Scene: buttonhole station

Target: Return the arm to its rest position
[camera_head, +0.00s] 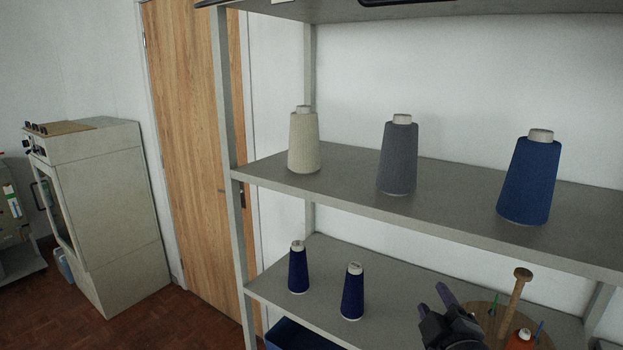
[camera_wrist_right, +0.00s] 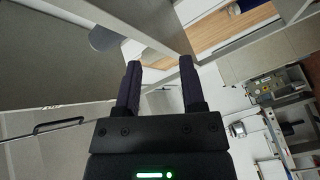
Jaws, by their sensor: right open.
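My right gripper (camera_head: 434,302) shows at the lower right of the head view, in front of the lower shelf. Its two dark fingers stand apart with nothing between them. The right wrist view also shows the open, empty fingers (camera_wrist_right: 159,75), with a pale shelf edge (camera_wrist_right: 135,32) beyond them. Most of my right arm is out of the head view. My left gripper is in neither view.
The metal shelf rack (camera_head: 420,218) holds a cream cone (camera_head: 304,142), a grey cone (camera_head: 397,158) and a blue cone (camera_head: 528,180). Below stand two dark blue cones (camera_head: 298,270) (camera_head: 353,293). A round wooden stand (camera_head: 557,335) is close to the gripper. A blue bin (camera_head: 290,338) is low down.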

